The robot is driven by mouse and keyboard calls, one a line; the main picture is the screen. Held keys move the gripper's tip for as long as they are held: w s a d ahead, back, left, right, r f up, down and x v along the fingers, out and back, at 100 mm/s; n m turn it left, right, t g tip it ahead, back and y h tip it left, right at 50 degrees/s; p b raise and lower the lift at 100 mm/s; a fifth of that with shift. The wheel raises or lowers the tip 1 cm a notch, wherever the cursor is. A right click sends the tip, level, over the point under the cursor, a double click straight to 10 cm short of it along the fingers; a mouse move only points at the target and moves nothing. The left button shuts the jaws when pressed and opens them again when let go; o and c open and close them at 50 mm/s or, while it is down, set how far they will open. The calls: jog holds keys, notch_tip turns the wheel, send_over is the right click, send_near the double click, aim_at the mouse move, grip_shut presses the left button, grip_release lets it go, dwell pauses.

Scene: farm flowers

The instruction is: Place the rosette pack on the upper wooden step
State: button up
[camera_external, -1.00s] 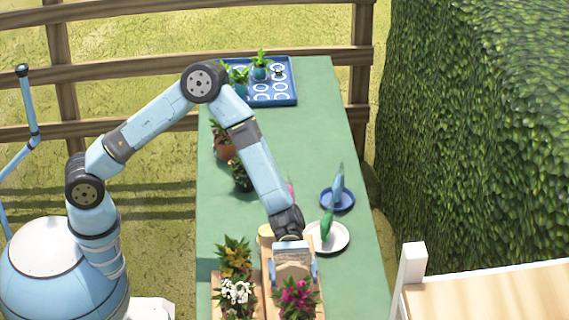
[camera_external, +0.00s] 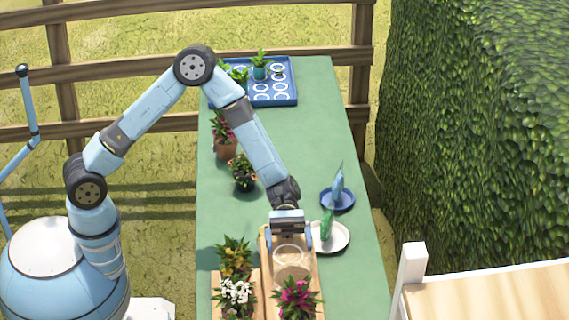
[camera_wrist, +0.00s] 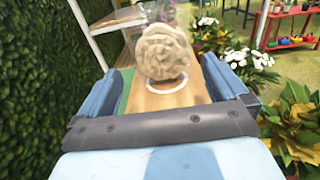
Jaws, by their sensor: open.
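The rosette pack (camera_wrist: 163,52) is beige with a ruffled, swirled face. In the wrist view it stands upright on a wooden step (camera_wrist: 188,95), by a white ring marked on the wood. In the external view the pack (camera_external: 291,271) is on the right-hand wooden step (camera_external: 269,285), behind the pink-flowered plant. My gripper (camera_external: 288,240) is open and empty above the back end of this step. In the wrist view its fingers (camera_wrist: 166,75) are apart, with the pack beyond them and a gap between. The pack's underside is hidden.
Pink (camera_external: 296,297), white (camera_external: 236,295) and yellow (camera_external: 234,255) flowering plants crowd the front. A white plate (camera_external: 337,238) with a green pack and a blue plate (camera_external: 345,202) with a blue pack lie right of my gripper.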

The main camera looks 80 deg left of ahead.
jog(key=s+a+r+m+t+y, duration=0.2)
jog(key=s+a+r+m+y, duration=0.4)
jog(key=s+a, duration=0.3)
jog(key=s+a+r+m+t+y, duration=0.1)
jog(key=s+a+r+m+y, duration=0.5)
jog(key=s, duration=1)
jog(key=s+a+r+m+t+y, duration=0.2)
jog(key=s+a+r+m+y, duration=0.3)
jog(key=s+a, duration=0.7)
notch_tip(320, 180, up, 2)
jog(key=shift+s+a+r+m+t+y, duration=0.2)
jog(key=shift+a+m+t+y, duration=0.1)
jog(key=shift+a+m+y, duration=0.15)
